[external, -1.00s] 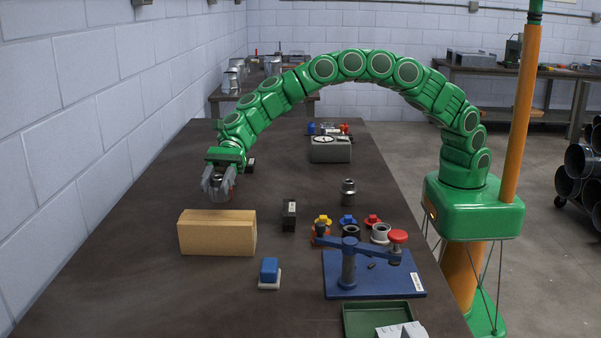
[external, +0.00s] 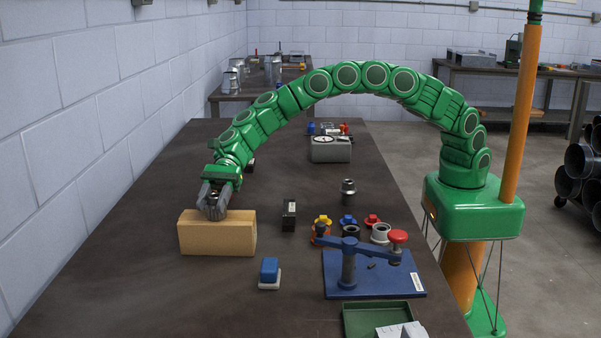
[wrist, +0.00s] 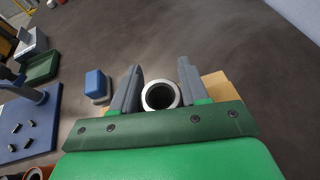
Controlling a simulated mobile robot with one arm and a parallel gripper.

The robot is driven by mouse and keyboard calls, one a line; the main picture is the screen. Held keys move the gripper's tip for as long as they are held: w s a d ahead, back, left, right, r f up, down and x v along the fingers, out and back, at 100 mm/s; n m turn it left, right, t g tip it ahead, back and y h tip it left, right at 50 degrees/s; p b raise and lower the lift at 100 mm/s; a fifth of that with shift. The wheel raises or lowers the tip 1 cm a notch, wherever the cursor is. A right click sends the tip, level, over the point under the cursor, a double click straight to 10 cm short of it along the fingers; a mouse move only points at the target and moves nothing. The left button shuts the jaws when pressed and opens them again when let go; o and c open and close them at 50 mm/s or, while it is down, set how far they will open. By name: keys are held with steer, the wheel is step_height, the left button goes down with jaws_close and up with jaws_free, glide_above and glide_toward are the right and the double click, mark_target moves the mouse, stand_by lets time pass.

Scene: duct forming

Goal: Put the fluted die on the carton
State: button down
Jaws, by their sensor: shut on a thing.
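The carton (external: 217,239) is a tan box on the left side of the dark table; part of it also shows in the wrist view (wrist: 219,85) behind the fingers. My gripper (external: 213,205) is at the carton's top and is shut on a grey metal ring-shaped piece, the fluted die (external: 213,214). In the wrist view my gripper (wrist: 160,90) has the die (wrist: 160,96) between its two grey fingers, its round opening facing the camera. The die is at or just above the carton's top; I cannot tell if it touches.
A blue and white block (external: 269,271) stands in front of the carton to the right. A black block (external: 289,215) stands right of the carton. A blue press (external: 374,273), several coloured-top parts and a green tray (external: 378,318) fill the right side. Another metal piece (external: 348,192) stands farther back.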

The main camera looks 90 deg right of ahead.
steer(key=c, duration=0.6)
jaws_free()
steer(key=shift+o, duration=0.2)
steer(key=shift+d+r, duration=0.15)
steer(key=v, duration=1.1)
steer(key=shift+d+r, duration=0.15)
steer(key=shift+d, duration=0.15)
steer(key=shift+s, duration=0.15)
